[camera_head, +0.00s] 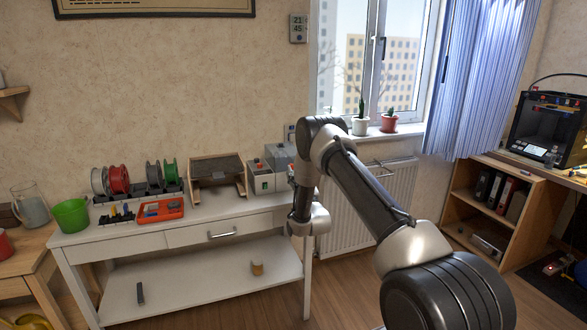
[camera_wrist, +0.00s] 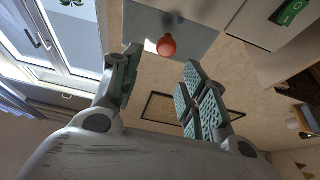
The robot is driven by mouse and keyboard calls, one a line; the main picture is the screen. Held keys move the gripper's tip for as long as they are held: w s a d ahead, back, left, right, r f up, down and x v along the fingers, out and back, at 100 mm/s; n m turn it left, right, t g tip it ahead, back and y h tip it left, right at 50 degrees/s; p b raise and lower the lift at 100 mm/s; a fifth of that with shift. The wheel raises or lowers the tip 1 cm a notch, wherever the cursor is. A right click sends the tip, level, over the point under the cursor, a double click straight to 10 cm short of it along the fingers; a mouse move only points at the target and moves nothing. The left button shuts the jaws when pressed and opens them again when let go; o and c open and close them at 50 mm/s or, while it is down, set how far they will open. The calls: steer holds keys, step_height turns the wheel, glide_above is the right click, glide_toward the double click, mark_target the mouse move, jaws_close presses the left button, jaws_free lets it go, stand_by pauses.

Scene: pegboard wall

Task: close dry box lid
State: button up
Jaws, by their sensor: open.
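In the wrist view the grey lid panel (camera_wrist: 193,36) carries a round red knob (camera_wrist: 167,46). My gripper (camera_wrist: 160,68) is open, its two padded fingers apart. The knob appears just beyond the gap between the fingertips, with nothing held. In the head view my arm hides the fingers. The green switch (camera_wrist: 293,11) shows at the wrist view's top right.
The white table (camera_head: 215,219) also holds a wooden tray-like box (camera_head: 217,170), filament spools (camera_head: 119,179), a red tray (camera_head: 161,211) and a green cup (camera_head: 71,215). The window (camera_head: 375,55), potted plants (camera_head: 388,121) and radiator (camera_head: 385,190) are behind my arm.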

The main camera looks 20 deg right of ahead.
steer(key=v, duration=0.7)
steer(key=w+r+g, duration=0.3)
steer(key=r+g, duration=0.1)
steer(key=r, duration=0.9)
steer(key=s+r+g, duration=0.5)
steer(key=s+r, duration=0.5)
steer(key=r, duration=0.1)
steer(key=s+a+g, duration=0.1)
steer(key=s+g, duration=0.8)
steer(key=s, duration=3.5)
steer(key=shift+a+r+g, duration=0.3)
